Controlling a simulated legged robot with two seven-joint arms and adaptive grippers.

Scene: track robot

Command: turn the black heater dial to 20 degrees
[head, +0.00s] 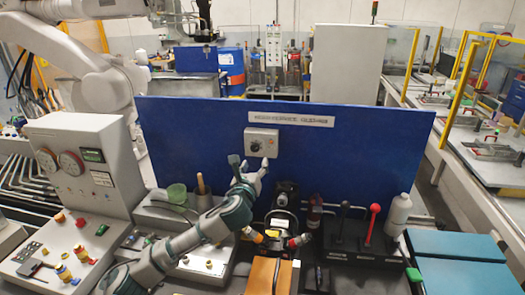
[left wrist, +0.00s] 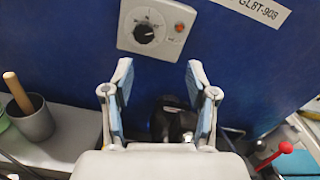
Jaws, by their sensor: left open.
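The black heater dial (head: 256,146) is on a light grey control box (head: 272,134) fixed to the blue panel. In the left wrist view the dial (left wrist: 145,33) shows with printed marks around it, and an orange-red light sits to its right on the box (left wrist: 181,12). The marks are too small to read. My left gripper (head: 254,168) is just below the box in the head view. In the left wrist view my left gripper (left wrist: 158,75) has its two fingers spread, with nothing between them, below the dial and apart from it. My right gripper is not in view.
The blue panel (head: 370,150) stands behind the bench. A grey cup (left wrist: 36,122) holding a wooden handle and a green cup (head: 176,193) stand to the left. A red-knobbed lever (head: 375,209) and a white bottle (head: 398,214) are to the right.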

